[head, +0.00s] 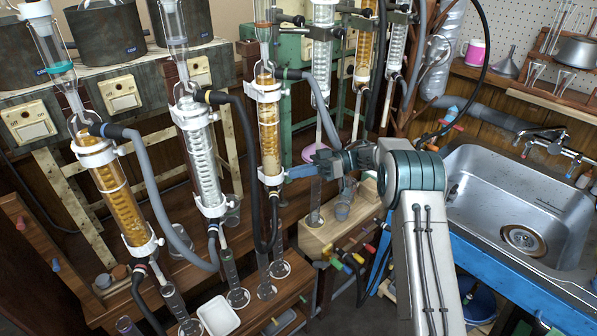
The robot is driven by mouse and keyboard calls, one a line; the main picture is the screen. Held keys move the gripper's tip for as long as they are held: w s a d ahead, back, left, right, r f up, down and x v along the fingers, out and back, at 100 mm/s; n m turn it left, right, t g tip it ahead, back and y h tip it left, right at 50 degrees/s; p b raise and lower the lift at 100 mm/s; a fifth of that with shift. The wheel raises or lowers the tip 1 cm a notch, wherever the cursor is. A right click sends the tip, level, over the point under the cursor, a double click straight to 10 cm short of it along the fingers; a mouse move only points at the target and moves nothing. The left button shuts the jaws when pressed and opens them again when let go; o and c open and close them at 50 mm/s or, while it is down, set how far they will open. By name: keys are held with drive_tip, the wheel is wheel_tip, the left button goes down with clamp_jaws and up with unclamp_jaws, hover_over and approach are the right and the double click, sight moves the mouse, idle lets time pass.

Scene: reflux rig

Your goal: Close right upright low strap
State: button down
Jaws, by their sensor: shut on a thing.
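The right upright condenser (268,125) of the front row holds amber liquid around a coil and stands against a dark wooden post. Its low strap (270,179) is a white band around the lower end of the glass. A white upper strap (263,92) sits near its top. My gripper (289,173) reaches in from the right, and its narrow blue-grey fingertips are at the right side of the low strap. The jaws are shut on the strap's edge there. The fingertips are small in view, and whether the strap's ends meet is hidden.
Two more strapped condensers, one clear (200,150) and one amber (117,195), stand to the left. Grey hoses (150,170) and black hoses loop between them. Glass cylinders (233,280) stand below. A steel sink (520,220) is at the right. More condensers stand behind my gripper.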

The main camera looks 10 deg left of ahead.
drive_tip(key=shift+a+r, duration=0.1)
drive_tip(key=c, duration=1.4)
unclamp_jaws()
drive_tip(key=shift+c, duration=0.2)
drive_tip(key=v, duration=1.3)
drive_tip(key=shift+w+d, duration=0.2)
drive_tip(key=shift+d, duration=0.15)
